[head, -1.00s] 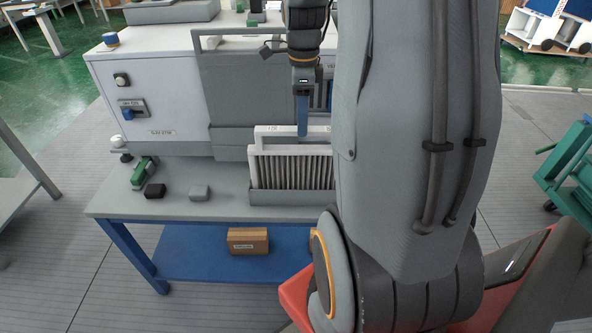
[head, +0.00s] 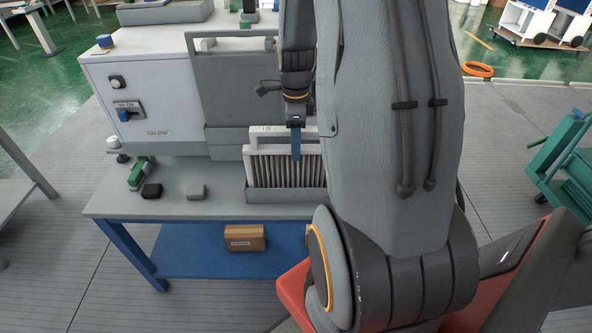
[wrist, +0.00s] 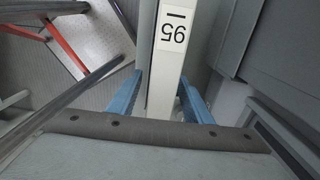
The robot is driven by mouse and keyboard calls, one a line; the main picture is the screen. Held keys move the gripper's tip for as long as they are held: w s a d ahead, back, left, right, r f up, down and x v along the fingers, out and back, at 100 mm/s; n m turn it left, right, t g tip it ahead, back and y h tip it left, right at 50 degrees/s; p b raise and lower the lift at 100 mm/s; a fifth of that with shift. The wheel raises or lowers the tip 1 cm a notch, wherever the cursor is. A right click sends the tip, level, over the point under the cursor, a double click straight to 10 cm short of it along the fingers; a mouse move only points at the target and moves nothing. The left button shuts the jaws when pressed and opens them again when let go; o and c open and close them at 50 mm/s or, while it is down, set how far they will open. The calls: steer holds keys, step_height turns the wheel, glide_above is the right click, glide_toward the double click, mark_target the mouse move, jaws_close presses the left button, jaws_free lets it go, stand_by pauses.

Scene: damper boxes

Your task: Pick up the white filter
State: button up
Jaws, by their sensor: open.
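The white filter (head: 286,163), with a pleated face and a raised top handle bar, stands upright in a grey tray (head: 280,197) on the bench top. The right end of the filter is hidden behind my arm. In the wrist view, the filter's white top bar (wrist: 170,85) runs up the middle, with a label reading 95 upside down. My gripper (head: 296,155) is open, blue fingers pointing down at the filter's handle. In the wrist view the fingers of my gripper (wrist: 161,82) lie on either side of the bar. I cannot tell whether they touch it.
A grey cabinet (head: 160,100) with a dark panel stands right behind the filter. A green-and-white object (head: 141,172), a black block (head: 152,191) and a grey block (head: 196,191) lie left of the tray. A cardboard box (head: 244,238) sits on the blue lower shelf (head: 190,250).

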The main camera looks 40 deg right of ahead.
jaws_close()
stand_by(0.3)
step_height(320, 180, up, 9)
steer(key=shift+b, duration=1.1)
steer(key=shift+r, duration=0.55)
steer(key=shift+r+p, duration=0.45)
steer(key=shift+p, duration=0.05)
